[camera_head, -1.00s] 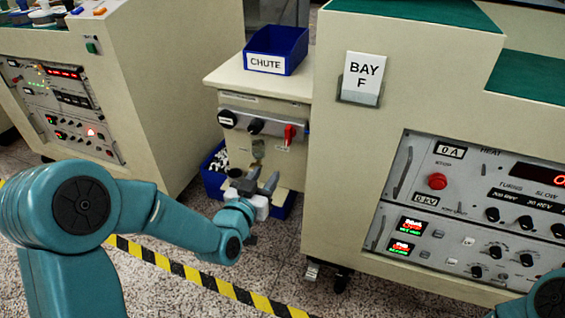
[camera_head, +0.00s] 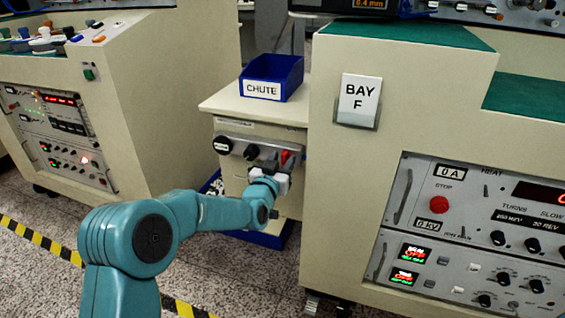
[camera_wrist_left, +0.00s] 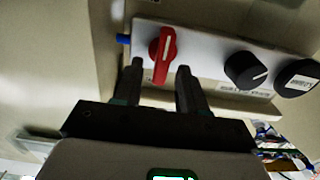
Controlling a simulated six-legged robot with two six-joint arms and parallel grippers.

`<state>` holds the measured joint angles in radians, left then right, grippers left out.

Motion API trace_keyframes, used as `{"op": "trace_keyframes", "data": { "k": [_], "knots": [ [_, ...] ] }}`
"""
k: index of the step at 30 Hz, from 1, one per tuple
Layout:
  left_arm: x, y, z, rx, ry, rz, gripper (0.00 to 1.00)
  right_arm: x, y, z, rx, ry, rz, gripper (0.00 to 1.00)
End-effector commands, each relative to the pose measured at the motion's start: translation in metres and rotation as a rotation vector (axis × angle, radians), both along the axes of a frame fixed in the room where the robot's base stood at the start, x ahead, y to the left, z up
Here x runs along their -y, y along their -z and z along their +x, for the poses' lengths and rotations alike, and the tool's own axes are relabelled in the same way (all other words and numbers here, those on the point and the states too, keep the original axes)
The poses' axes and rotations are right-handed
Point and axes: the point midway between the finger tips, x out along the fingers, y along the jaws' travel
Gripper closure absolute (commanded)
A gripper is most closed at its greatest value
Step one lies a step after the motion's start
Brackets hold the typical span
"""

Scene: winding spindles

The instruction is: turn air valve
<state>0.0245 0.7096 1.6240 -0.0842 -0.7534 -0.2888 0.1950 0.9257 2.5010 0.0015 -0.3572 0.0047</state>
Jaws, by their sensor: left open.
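The air valve is a red lever handle (camera_wrist_left: 162,54) with a white line, on a pale panel strip. In the wrist view it stands slightly tilted, just beyond and between the fingertips of my left gripper (camera_wrist_left: 160,66). The fingers are apart, one on each side of the handle's lower end; I cannot tell whether they touch it. In the head view the red handle (camera_head: 285,157) shows just above my left gripper (camera_head: 267,178), whose fingers are mostly hidden by the wrist. My right gripper is not in view.
Two black knobs (camera_wrist_left: 246,69) (camera_wrist_left: 297,78) sit beside the handle on the strip. A blue CHUTE bin (camera_head: 272,78) stands on the cabinet above. A blue crate (camera_head: 262,238) is on the floor below. The BAY F machine (camera_head: 345,150) closes off the right side.

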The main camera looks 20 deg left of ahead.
Motion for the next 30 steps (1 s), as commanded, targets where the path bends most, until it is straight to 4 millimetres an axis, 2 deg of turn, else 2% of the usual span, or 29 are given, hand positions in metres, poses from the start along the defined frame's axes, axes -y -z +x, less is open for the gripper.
{"op": "trace_keyframes", "data": {
  "k": [4, 11, 12, 14, 15, 16, 30],
  "knots": [
    [0.0005, 0.0005, 0.0073, -0.001, 0.000, -0.001, 0.58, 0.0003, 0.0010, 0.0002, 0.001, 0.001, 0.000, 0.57],
    [0.0002, 0.0000, 0.0080, -0.001, 0.000, -0.001, 0.58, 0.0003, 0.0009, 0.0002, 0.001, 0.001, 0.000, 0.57],
    [0.0002, 0.0000, 0.0080, -0.001, 0.000, -0.001, 0.62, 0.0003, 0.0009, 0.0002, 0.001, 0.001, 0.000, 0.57],
    [0.0002, 0.0000, 0.0079, -0.001, 0.000, -0.001, 0.81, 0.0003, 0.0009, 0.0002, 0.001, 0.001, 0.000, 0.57],
    [0.0001, 0.0000, 0.0079, -0.001, 0.000, -0.001, 0.94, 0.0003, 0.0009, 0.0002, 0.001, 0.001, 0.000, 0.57],
    [0.0001, 0.0000, 0.0078, -0.001, 0.000, 0.000, 1.00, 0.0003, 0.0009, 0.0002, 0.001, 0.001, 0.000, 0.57],
    [0.0014, 0.0012, 0.0079, 0.003, 0.000, 0.076, 1.00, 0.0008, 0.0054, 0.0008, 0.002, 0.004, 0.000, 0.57]
  ]
}}
